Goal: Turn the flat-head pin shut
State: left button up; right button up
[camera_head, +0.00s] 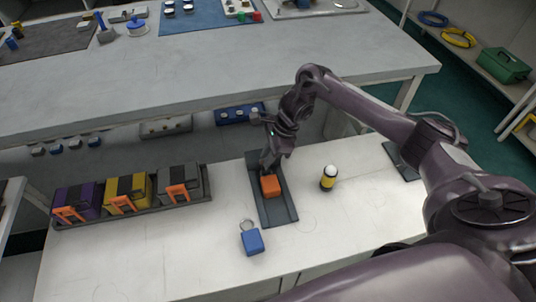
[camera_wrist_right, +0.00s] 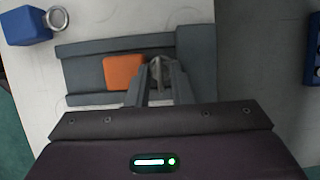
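My right gripper (camera_head: 268,160) points down at the far end of a dark grey tray (camera_head: 282,215), just beyond an orange block (camera_head: 270,186). In the right wrist view the orange block (camera_wrist_right: 124,72) lies beside the fingertips (camera_wrist_right: 160,72). A small grey metal piece (camera_wrist_right: 158,66) shows between and just beyond the fingers. It may be the flat-head pin, but its shape is partly hidden by the fingers. I cannot tell whether the fingers touch it. My left gripper is not in view.
A blue padlock-like block with a ring (camera_head: 252,241) lies in front of the tray. A yellow-and-black cylinder (camera_head: 328,178) stands to its right. A rack of purple, yellow and grey boxes (camera_head: 150,207) is at left. A higher grey bench (camera_head: 200,85) runs behind.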

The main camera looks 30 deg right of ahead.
grip_shut()
